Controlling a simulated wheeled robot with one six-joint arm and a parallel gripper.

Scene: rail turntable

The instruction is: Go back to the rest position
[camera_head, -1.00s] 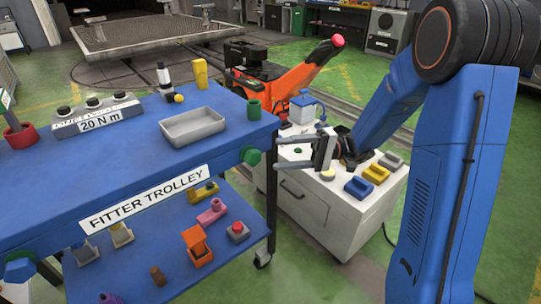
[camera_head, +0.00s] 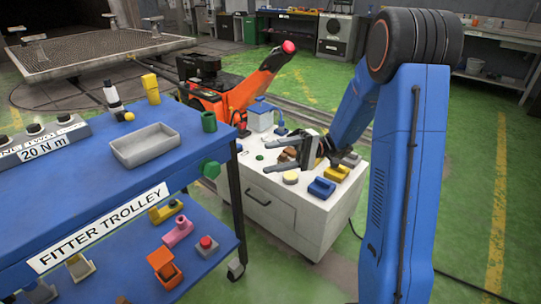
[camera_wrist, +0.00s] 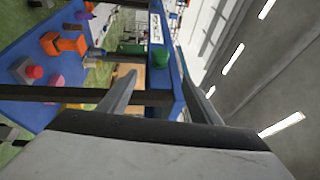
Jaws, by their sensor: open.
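My gripper (camera_head: 276,155) is at the end of my blue arm, in front of the white cabinet's top in the head view. Its two fingers point left, toward the blue fitter trolley, and are spread apart with nothing between them. In the wrist view my gripper (camera_wrist: 165,100) shows both fingers apart, with the trolley tilted on its side beyond them. The fingers hide part of the cabinet top.
The white cabinet (camera_head: 285,215) holds blue and yellow blocks. An orange machine (camera_head: 240,95) stands behind.

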